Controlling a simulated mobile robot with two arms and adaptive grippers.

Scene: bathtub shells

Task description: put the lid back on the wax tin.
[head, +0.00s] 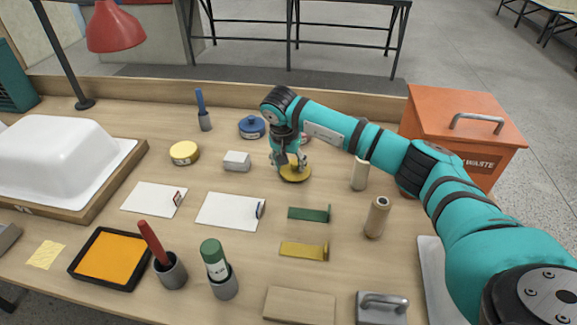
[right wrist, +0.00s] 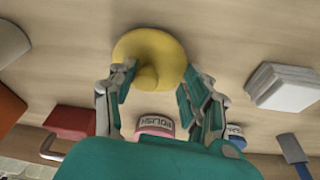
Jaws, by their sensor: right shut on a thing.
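A round yellow lid (head: 295,174) with a knob is under my right gripper (head: 288,160), at or just above the table. In the right wrist view the yellow lid (right wrist: 160,47) lies at the fingertips of my right gripper (right wrist: 155,88), which is shut on it around the knob. A short round yellow tin (head: 184,153), which looks like the wax tin, stands to the left with a pale yellow top and no knob. The space between tin and lid holds a small white block (head: 237,161). My left gripper is not in view.
A blue knobbed tin (head: 252,127) stands behind the block; a pink POLISH tin (right wrist: 155,126) is close by. White cards (head: 230,210) lie in front. A blue-handled tool (head: 203,110) stands behind the yellow tin. A white tub shell (head: 55,155) fills the left.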

